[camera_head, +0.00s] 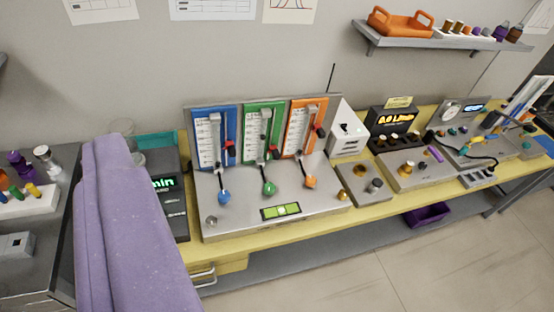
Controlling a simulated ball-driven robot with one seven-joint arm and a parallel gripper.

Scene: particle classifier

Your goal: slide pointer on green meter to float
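The green meter (248,120) stands in the middle of a row of three meters, between a blue one and an orange one. It has a white scale and an upright tube. A red and black pointer (275,153) sits low on its right side, lower than the red pointers of its neighbours. The float inside the tube is too small to tell apart. A green knob (269,188) is on the sloped grey panel below the meter. My gripper is not in view, and nothing of it shows at the meters.
The blue meter (202,121) and orange meter (291,117) flank the green one closely. A white box (347,130) and other instruments stand to the right on the yellow bench (245,238). A shelf (440,42) hangs at upper right. The floor (370,265) in front is clear.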

